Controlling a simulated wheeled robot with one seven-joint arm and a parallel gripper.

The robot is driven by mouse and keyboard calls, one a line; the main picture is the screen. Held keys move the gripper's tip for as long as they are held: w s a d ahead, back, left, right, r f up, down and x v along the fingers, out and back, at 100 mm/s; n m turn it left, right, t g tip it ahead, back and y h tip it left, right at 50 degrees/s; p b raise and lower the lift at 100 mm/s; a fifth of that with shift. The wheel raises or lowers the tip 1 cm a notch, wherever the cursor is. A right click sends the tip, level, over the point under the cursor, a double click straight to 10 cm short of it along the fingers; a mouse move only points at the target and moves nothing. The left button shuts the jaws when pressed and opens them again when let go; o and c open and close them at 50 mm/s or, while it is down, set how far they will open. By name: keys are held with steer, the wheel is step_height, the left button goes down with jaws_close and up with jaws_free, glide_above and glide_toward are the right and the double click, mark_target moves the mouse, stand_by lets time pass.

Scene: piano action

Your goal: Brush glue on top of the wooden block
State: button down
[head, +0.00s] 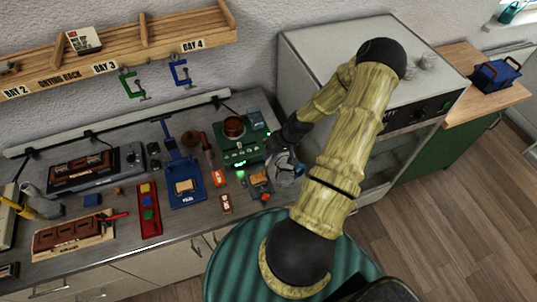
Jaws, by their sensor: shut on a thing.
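My arm reaches down over the right end of the bench. My gripper (271,166) is beside the green heater, low over the bench, partly hidden by its own wrist. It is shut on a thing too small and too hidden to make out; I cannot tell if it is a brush. A small tan wooden block (259,180) sits on a dark base just below the gripper; I cannot tell whether they touch. Another wooden block (184,187) lies on the blue stand (187,199). A brown pot (233,127), possibly of glue, stands on the green heater (238,150).
A red tray (149,212) with coloured blocks, a brown piece on a board (75,236) and a grey machine (97,176) fill the bench's left. A drying rack (115,52) hangs above. A white oven-like cabinet (335,55) stands right of the bench.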

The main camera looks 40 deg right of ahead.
steer(key=shift+a, duration=0.2)
steer(key=shift+w+a+b, duration=0.1)
steer(key=shift+w+a, duration=0.1)
steer(key=shift+a, duration=0.55)
steer(key=shift+w+a+b, duration=0.15)
steer(key=shift+w+a, duration=0.1)
steer(key=shift+a, duration=0.55)
steer(key=shift+w+a+b, duration=0.1)
steer(key=shift+w+a, duration=0.1)
steer(key=shift+a, duration=0.55)
steer(key=shift+r, duration=0.1)
steer(key=shift+d, duration=0.1)
step_height(320, 180, up, 7)
steer(key=p, duration=0.5)
steer(key=shift+p, duration=0.3)
